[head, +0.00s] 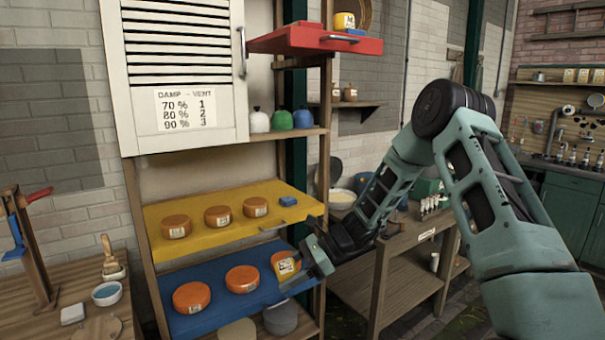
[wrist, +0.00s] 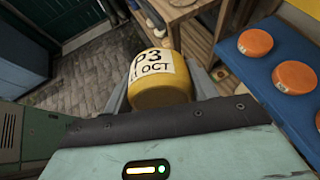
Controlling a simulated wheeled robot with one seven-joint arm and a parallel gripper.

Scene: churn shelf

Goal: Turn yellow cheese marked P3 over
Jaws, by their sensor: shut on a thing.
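The yellow cheese (wrist: 160,90) is between the two fingers of my gripper (wrist: 162,92) in the wrist view. Its white label reads P3 and OCT. In the head view the cheese (head: 286,266) is tilted, its label showing, at the right end of the blue shelf board (head: 215,318). My gripper (head: 300,262) reaches it from the right and is shut on it. Whether the cheese touches the board is not clear.
Two orange cheeses (head: 192,297) (head: 242,279) lie on the blue board, left of the held one. A wooden table (head: 400,260) stands to the right.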

